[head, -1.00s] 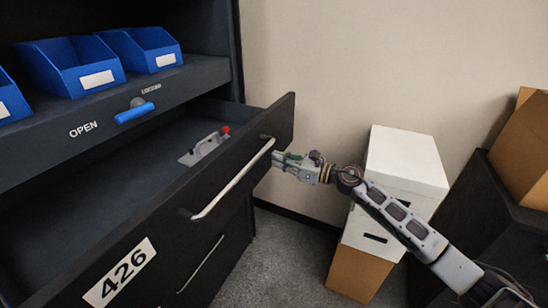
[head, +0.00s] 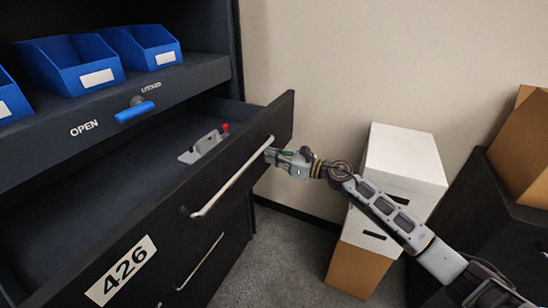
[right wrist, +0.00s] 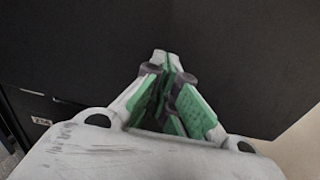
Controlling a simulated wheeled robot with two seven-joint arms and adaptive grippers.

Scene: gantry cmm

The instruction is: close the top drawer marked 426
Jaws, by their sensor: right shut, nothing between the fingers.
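The top drawer marked 426 is pulled out of the dark cabinet; its black front (head: 215,180) carries a white 426 label (head: 121,270) and a long silver handle (head: 228,182). My right gripper (head: 270,155) is shut and empty at the front's far right part, by the handle's far end. Its closed fingertips (right wrist: 167,62) point at the dark drawer front in the right wrist view; I cannot tell whether they touch it. My left gripper is out of view.
A grey fixture with a red knob (head: 204,143) lies in the drawer. Blue bins (head: 70,64) and a blue-handled latch (head: 134,111) are above it. Another drawer handle (head: 201,262) is below. White boxes (head: 405,158) and a dark cabinet (head: 485,215) stand at right.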

